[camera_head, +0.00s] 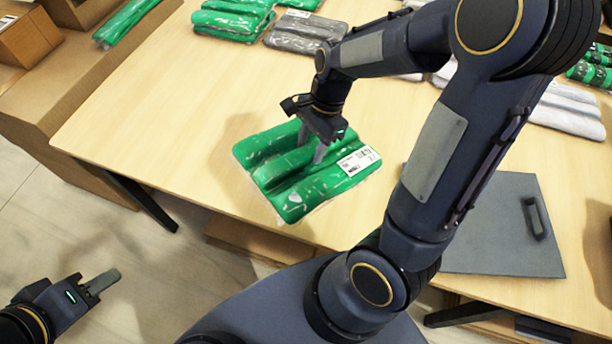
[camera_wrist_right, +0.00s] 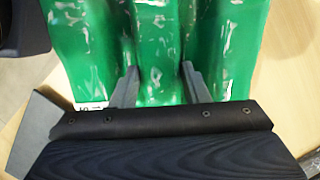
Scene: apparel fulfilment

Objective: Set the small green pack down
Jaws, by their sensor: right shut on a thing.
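The small green pack (camera_head: 290,181) is a plastic-wrapped green garment with a white label, near the front edge of the wooden table. My right gripper (camera_head: 311,150) is over it, pointing down, with its fingers shut on a fold of the pack. In the right wrist view the green pack (camera_wrist_right: 158,50) fills the upper middle, and the fingers of my right gripper (camera_wrist_right: 158,88) pinch its middle fold. I cannot tell whether the pack touches the table. My left gripper (camera_head: 98,284) is low at the left, off the table and away from the pack; its finger opening is unclear.
More green packs (camera_head: 232,18) and a grey pack (camera_head: 303,33) lie at the table's back. White-grey packs (camera_head: 568,108) lie at the right. A grey board with a handle (camera_head: 500,235) lies at the front right. Cardboard boxes (camera_head: 28,38) stand at the left. The table's left part (camera_head: 150,120) is clear.

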